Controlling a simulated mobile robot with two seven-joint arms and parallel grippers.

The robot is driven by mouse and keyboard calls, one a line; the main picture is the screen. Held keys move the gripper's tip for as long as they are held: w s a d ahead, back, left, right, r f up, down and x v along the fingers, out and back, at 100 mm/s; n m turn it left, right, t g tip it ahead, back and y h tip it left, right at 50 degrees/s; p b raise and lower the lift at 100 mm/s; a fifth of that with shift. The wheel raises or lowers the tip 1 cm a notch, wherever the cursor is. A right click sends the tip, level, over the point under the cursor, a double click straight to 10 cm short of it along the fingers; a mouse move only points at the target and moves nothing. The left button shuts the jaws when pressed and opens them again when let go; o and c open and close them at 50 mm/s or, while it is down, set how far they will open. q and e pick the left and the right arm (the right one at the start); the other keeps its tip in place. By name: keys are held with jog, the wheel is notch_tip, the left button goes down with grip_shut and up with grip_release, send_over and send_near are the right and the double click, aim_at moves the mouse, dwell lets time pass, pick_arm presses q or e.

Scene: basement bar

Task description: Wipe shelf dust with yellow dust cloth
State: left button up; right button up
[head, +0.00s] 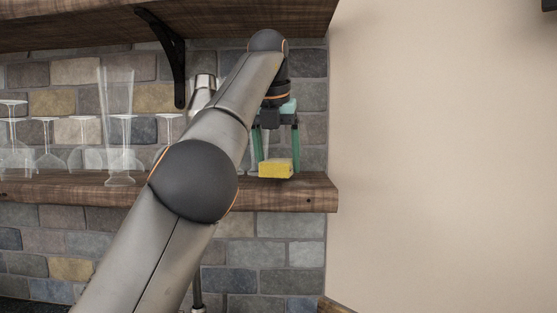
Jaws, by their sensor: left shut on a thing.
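The yellow dust cloth (275,169) looks like a small yellow block and is at the right end of the lower wooden shelf (312,195). My left gripper (277,160) points down from above and is shut on the cloth, with its green fingers on either side. The cloth's underside appears to be at the shelf top; I cannot tell whether it presses on it. No dust can be made out on the shelf. My left arm crosses the middle of the view and hides part of the shelf. My right gripper is not in view.
Several upturned clear glasses (83,142) and a tall clear glass (119,125) stand on the shelf's left part. A metal shaker-like object (203,88) shows behind my arm. An upper shelf (90,22) with a black bracket (172,55) hangs above. A bare wall (440,160) is at right.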

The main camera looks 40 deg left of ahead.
pick_arm(q)
jog(key=shift+f+b, duration=0.95)
jog(key=shift+f, duration=0.05)
dwell(0.3)
